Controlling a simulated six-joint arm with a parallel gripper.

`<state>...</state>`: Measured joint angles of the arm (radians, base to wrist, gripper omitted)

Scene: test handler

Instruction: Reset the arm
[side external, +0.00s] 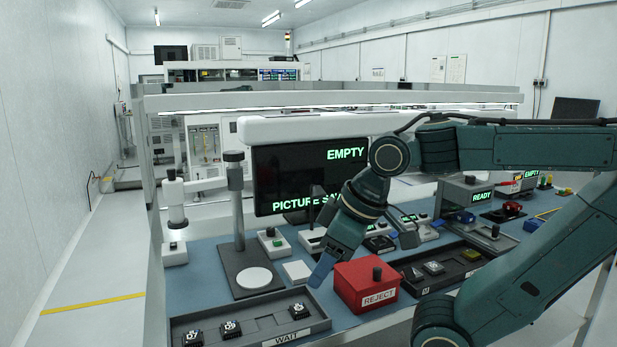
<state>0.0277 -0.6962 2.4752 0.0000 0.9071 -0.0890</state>
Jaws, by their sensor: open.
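My arm reaches in from the right. My gripper (326,262) points down and left over the blue bench top (212,262), just left of the red REJECT box (366,286). It is open, and I see nothing held in it. The arm hides part of the bench and the gap between the fingers is hard to make out. A black screen (290,165) behind the gripper reads EMPTY at the top, and my arm covers part of its lower line, "PICTURE SA".
The WAIT tray (250,330) at front left holds several black parts. Another dark tray (440,268) with parts lies right of the red box. A camera stand (237,205) and round white plate (254,278) stand left. A READY unit (465,198) is at right.

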